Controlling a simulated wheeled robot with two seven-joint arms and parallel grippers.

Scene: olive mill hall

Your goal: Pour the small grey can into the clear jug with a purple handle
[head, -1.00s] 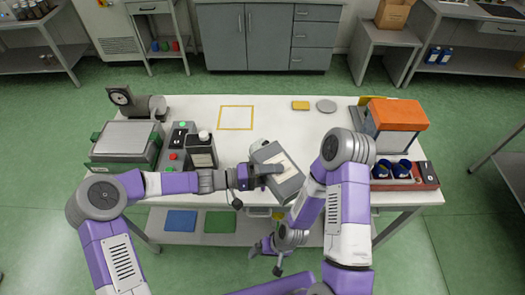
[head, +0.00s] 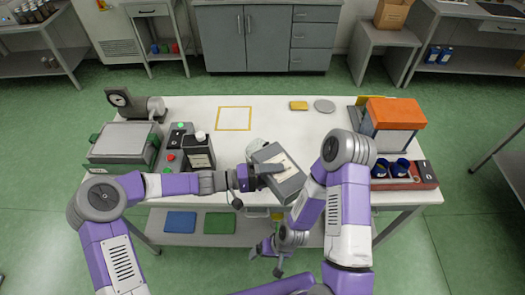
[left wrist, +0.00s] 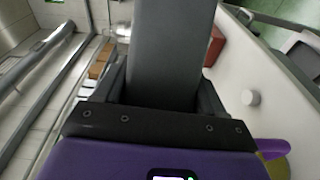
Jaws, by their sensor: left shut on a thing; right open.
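The small grey can (head: 286,185) with a cream label is tilted over, held above the front middle of the white table. My left gripper (head: 262,169) is shut on it. The can also fills the upper middle of the left wrist view (left wrist: 170,50). A clear rounded rim (head: 256,146) shows just behind the can and looks like the jug; most of it is hidden, and I cannot make out its purple handle. Whether anything flows from the can is hidden. My right gripper (head: 269,248) is open and empty, low in front of the table.
A dark can with a white cap (head: 199,152) stands left of my left gripper, by a switch box (head: 172,160) and a green-based scale (head: 124,143). A yellow square outline (head: 234,118) is empty. A tray with blue cups (head: 420,175) and an orange-topped device (head: 396,112) stand right.

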